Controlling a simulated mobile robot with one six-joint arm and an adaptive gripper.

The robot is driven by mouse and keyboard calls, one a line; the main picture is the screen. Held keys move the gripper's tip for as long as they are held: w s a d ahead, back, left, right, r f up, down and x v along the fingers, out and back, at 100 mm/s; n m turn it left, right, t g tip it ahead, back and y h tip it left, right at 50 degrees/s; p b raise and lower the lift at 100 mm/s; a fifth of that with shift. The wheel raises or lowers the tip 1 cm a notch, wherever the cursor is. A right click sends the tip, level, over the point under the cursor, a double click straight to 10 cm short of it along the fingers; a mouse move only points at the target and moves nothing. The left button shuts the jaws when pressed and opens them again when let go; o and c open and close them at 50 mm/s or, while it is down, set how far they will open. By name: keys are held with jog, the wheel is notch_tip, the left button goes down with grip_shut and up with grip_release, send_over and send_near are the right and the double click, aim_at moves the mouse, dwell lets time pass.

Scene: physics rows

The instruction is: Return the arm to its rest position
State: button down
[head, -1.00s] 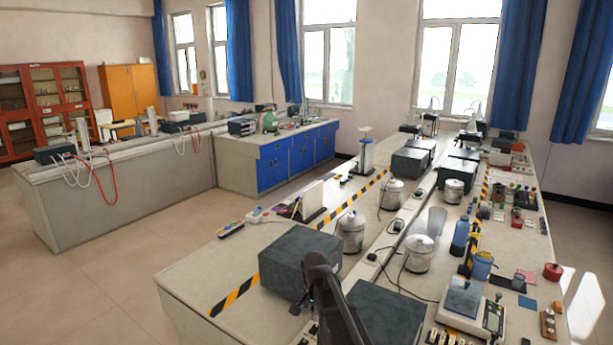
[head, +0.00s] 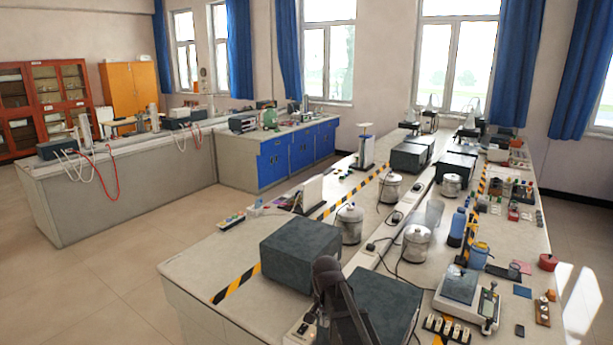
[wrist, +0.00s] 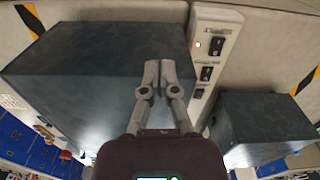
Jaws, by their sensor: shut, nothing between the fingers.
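My gripper (wrist: 160,78) shows in the wrist view with its two fingers together and nothing between them. A dark grey box (wrist: 90,75) lies behind and left of the fingers in that view. In the head view my dark arm (head: 338,305) rises from the bottom edge between two dark grey boxes, and the fingertips cannot be made out there.
The near boxes (head: 300,250) and (head: 385,300) stand on the long lab bench (head: 195,262). A white socket strip (wrist: 212,55) lies between boxes. Metal pots (head: 349,224), a scale (head: 460,290) and bottles stand to the right. The bench's left front is clear.

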jog(key=s+d+f+n+b, duration=0.2)
jog(key=s+d+f+b, duration=0.2)
jog(key=s+d, duration=0.2)
jog(key=s+d+f+n+b, duration=0.3)
jog(key=s+d+f, duration=0.1)
jog(key=s, duration=0.6)
jog(key=shift+d+f+n+b, duration=0.15)
jog(key=shift+d+n+b, duration=0.2)
jog(key=shift+d, duration=0.5)
